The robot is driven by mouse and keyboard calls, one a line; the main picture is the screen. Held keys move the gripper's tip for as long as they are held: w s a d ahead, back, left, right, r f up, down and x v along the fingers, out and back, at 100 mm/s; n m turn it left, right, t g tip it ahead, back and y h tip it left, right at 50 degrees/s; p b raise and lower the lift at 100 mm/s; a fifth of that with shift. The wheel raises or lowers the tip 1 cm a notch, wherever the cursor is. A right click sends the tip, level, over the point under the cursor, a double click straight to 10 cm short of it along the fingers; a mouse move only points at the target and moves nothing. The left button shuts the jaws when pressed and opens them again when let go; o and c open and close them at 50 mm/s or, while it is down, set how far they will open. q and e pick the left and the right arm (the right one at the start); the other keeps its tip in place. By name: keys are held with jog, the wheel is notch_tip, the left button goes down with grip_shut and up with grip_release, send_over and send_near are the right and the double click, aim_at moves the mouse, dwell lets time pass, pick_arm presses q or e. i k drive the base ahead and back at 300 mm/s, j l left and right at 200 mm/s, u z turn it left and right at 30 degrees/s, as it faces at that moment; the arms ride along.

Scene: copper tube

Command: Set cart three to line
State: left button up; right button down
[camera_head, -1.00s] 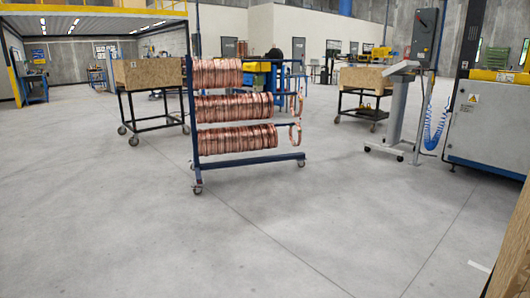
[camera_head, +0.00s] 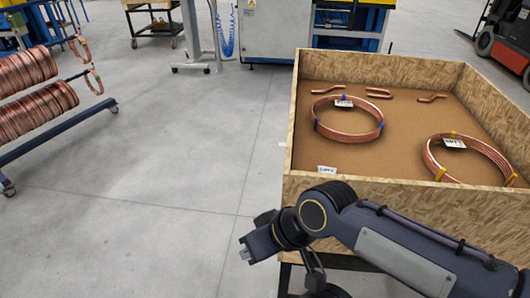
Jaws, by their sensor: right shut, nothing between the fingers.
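A cart with a wooden box top (camera_head: 296,130) stands at the right, on dark legs, with a brown floor inside. A small white label (camera_head: 327,170) is at its near left corner; its print is too small to read surely. In the box lie a copper coil with blue ties (camera_head: 347,133), a copper coil with yellow ties (camera_head: 478,178) and bent copper pieces (camera_head: 378,93) along the back. My right gripper (camera_head: 245,253) is in front of the cart's near left corner, above the floor, shut and empty. My left gripper is out of view.
A blue rack with copper coils (camera_head: 42,138) stands at the left. A grey machine (camera_head: 270,30) and a grey stand (camera_head: 200,50) are at the back, with a red forklift (camera_head: 508,40) at the far right. The floor (camera_head: 160,190) between rack and cart is clear.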

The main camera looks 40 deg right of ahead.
aim_at(390, 170)
jog(key=z, duration=3)
